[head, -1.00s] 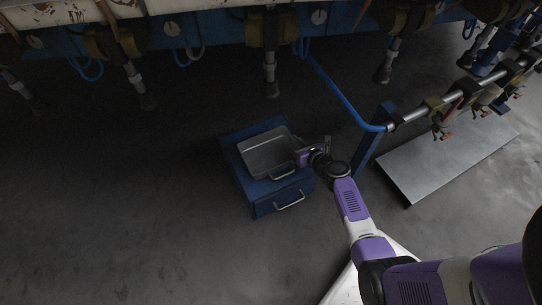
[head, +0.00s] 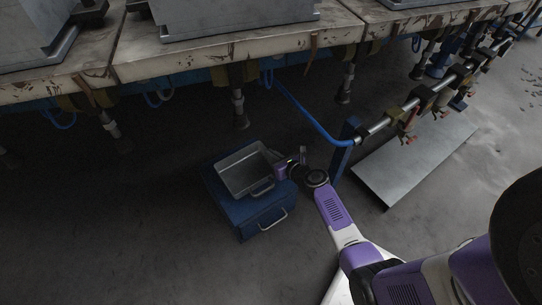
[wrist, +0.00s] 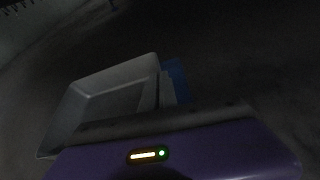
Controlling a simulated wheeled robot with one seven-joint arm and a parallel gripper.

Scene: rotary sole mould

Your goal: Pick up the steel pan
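The steel pan (head: 243,173) is a grey, shallow rectangular tray with a small handle at its near side. It is over the top of a blue box (head: 225,203) and looks slightly raised from it. My gripper (head: 279,170) is at the pan's right wall and appears shut on it; the fingertips are too small and dark to see clearly.
The blue box has a metal handle (head: 271,220) on its front. A rusty-edged machine table (head: 190,51) with hanging legs spans the back. A blue post (head: 344,150) with a hose and a rail stands right, near a flat grey plate (head: 414,165). The floor to the left is clear.

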